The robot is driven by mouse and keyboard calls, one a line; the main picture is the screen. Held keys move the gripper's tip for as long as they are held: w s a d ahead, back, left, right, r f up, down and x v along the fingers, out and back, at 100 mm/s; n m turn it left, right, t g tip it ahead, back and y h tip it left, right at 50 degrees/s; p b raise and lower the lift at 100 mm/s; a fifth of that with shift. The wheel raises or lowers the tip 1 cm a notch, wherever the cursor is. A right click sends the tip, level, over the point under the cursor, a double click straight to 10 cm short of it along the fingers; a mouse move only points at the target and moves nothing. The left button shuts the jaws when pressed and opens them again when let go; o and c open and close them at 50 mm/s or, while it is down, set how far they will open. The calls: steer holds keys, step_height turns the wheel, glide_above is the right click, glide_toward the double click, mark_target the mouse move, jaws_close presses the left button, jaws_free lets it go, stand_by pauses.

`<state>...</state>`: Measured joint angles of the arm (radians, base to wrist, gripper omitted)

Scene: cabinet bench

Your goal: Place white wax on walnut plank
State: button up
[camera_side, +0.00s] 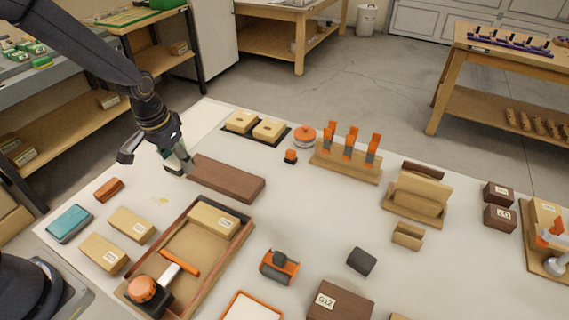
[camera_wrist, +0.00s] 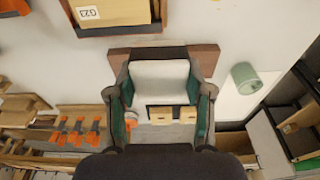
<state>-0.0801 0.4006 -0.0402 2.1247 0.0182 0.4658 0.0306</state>
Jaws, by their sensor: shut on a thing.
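The walnut plank (camera_side: 228,180) is a long dark brown board lying flat on the pale bench. In the wrist view the plank (camera_wrist: 204,59) shows behind my gripper, partly hidden. My gripper (camera_side: 180,163) is at the left end of the plank in the side view. In the wrist view its two fingers (camera_wrist: 161,88) are shut on a white block, the white wax (camera_wrist: 160,78). The wax overlaps the plank in that view. In the side view the wax is mostly hidden by the fingers, and I cannot tell whether it touches the plank.
A wooden tray (camera_side: 128,285) with a mallet (camera_side: 170,272) is in front of the plank. Light wooden blocks on a dark base (camera_side: 255,133) and an orange-lidded jar (camera_side: 304,136) stand behind. A teal block (camera_side: 68,223) is at left. A pale green cylinder (camera_wrist: 245,78) shows in the wrist view.

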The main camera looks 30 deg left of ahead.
steer(key=w+f, duration=0.4)
steer(key=w, duration=0.5)
glide_above(221, 173)
steer(key=f, duration=0.5)
steer(key=shift+s+f, duration=0.15)
steer(key=shift+s, duration=0.2)
steer(key=shift+w+f, duration=0.2)
steer(key=shift+f, duration=1.5)
steer(key=shift+f, duration=0.1)
steer(key=o, duration=1.2)
